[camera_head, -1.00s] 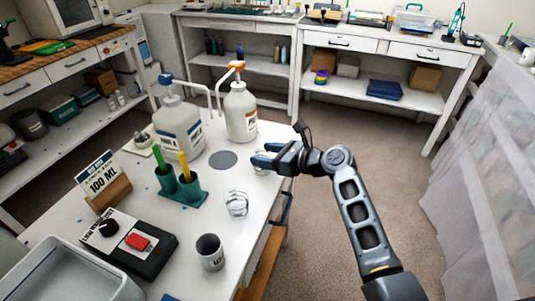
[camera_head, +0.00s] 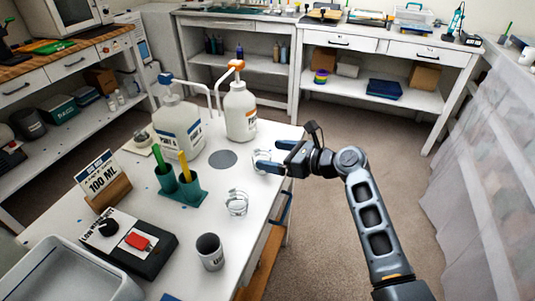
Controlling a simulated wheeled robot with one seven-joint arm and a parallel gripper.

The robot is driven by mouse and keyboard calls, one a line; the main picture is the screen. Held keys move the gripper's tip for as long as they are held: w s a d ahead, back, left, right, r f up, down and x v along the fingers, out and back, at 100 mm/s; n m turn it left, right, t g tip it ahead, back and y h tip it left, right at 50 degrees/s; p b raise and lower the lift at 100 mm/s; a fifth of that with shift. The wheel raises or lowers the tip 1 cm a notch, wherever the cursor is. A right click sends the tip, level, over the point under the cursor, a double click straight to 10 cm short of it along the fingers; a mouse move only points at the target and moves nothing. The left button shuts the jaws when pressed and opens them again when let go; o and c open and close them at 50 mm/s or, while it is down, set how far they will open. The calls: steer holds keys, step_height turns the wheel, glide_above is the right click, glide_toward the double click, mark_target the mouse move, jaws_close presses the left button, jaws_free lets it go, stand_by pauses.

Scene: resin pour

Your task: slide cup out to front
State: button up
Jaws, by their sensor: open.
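A clear cup (camera_head: 263,158) stands near the right edge of the white table, partly hidden by my gripper. My gripper (camera_head: 261,161) is open at that cup, reaching in from the right with its fingers about the cup's sides. I cannot tell whether the fingers touch it. A second clear cup (camera_head: 237,203) with dark marks stands nearer the front of the table. A grey cup (camera_head: 210,252) stands further forward still. A flat grey disc (camera_head: 223,160) lies left of my gripper, with nothing on it.
Two pump jugs, one blue-topped (camera_head: 178,126) and one orange-topped (camera_head: 240,110), stand behind the disc. A green holder (camera_head: 182,197) with sticks, a 100 ML sign (camera_head: 101,175) and a black device with a red button (camera_head: 137,243) fill the left. Table is bare between the clear and grey cups.

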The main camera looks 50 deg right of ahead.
steer(key=v, duration=0.5)
steer(key=shift+w, duration=0.1)
stand_by(0.4)
steer(key=s+a+f+n+g+h, duration=0.15)
steer(key=s+a+f+n, duration=0.25)
steer(key=s+a+n, duration=0.4)
steer(key=s+a+f+n+g+h, duration=0.1)
steer(key=s+a+f+n+h, duration=0.3)
steer(key=s+n, duration=0.45)
steer(key=s+a+r+n+t+y, duration=0.2)
steer(key=s+a+r+n+t, duration=0.1)
steer(key=s+a+r+n, duration=0.8)
steer(key=s+r+n, duration=0.4)
steer(key=s+n, duration=0.1)
steer(key=n, duration=0.1)
steer(key=shift+y, duration=0.35)
